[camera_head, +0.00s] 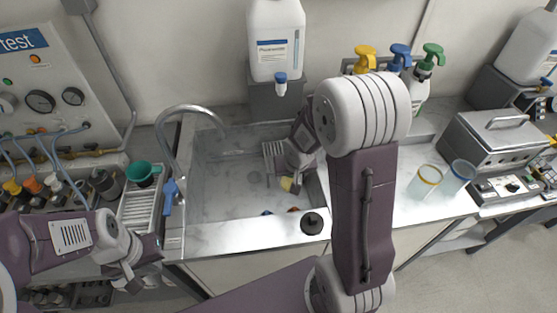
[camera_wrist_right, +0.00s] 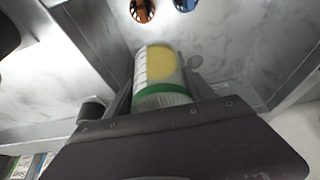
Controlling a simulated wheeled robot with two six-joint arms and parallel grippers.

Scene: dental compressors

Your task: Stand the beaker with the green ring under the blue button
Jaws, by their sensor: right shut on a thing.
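The beaker with the green ring (camera_wrist_right: 160,88) is between the fingers of my right gripper (camera_wrist_right: 157,98), which is shut on it. It is pale with a yellow area at its far end. In the head view my right gripper reaches down into the sink, with a yellow patch (camera_head: 287,184) below it; my arm hides much there. A round blue button (camera_wrist_right: 186,4) and an orange-brown one (camera_wrist_right: 142,10) show at the top of the wrist view, apart from the beaker. My left gripper (camera_head: 133,275) hangs at the lower left; its jaw opening is unclear.
The sink (camera_head: 215,185) has a curved tap (camera_head: 190,110) on its left. A white canister (camera_head: 276,40) with a blue-capped outlet hangs behind. Two other beakers, yellow-ringed (camera_head: 425,181) and blue-ringed (camera_head: 458,177), stand on the right counter. A black round thing (camera_head: 312,223) sits on the front rim.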

